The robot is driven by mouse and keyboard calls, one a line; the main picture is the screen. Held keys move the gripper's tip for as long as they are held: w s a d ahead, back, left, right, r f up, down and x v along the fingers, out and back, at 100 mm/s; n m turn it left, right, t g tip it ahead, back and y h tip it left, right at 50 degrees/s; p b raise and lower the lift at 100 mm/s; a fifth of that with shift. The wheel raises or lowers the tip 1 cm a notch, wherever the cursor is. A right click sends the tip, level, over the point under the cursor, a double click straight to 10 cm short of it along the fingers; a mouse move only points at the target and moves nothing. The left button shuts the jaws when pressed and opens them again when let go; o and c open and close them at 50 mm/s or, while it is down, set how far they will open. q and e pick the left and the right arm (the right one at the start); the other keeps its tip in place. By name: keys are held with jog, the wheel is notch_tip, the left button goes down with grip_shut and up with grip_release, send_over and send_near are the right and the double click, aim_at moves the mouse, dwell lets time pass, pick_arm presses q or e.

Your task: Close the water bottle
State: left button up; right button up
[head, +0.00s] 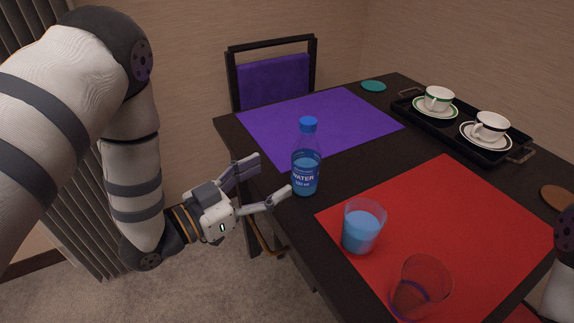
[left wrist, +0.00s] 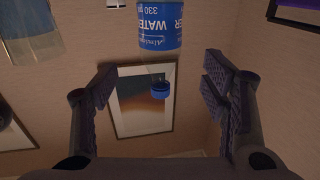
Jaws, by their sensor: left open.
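The water bottle (head: 306,172) stands upright on the dark table near its left edge, with a blue cap (head: 308,124) at its top. I cannot tell how tightly the cap sits. My left gripper (head: 272,175) is open and empty, just left of the bottle, its fingers pointing toward it. In the left wrist view the bottle's label (left wrist: 160,27) appears upside down at the top, and the cap (left wrist: 160,90) sits between the open fingers (left wrist: 160,85) in the picture, beyond them. My right gripper is out of view.
A glass of blue water (head: 362,229) and an empty glass (head: 421,287) stand on the red mat (head: 460,215). A purple mat (head: 320,125) lies behind the bottle. A black tray (head: 512,155) holds two cups on saucers. A chair (head: 272,80) stands behind the table.

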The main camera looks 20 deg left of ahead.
pick_arm(q)
jog(key=shift+v, duration=0.9)
jog(key=s+a+f+n+g+y, duration=0.1)
jog(key=s+f+n+g+y, duration=0.2)
jog(key=s+f, duration=0.5)
jog(key=s+a+f+n+g+y, duration=0.1)
jog(key=s+f+g+y, duration=0.35)
jog(key=f, duration=0.65)
jog(key=s+a+f+n+g+y, duration=0.1)
jog(key=s+g, duration=0.4)
jog(key=s, duration=0.7)
jog(key=s+a+f+n+g+y+p, duration=0.1)
jog(key=s+g, duration=0.4)
jog(key=s, duration=0.6)
jog(key=shift+s+a+f+n, duration=0.45)
jog(key=shift+f+n, duration=0.15)
jog(key=shift+f, duration=0.15)
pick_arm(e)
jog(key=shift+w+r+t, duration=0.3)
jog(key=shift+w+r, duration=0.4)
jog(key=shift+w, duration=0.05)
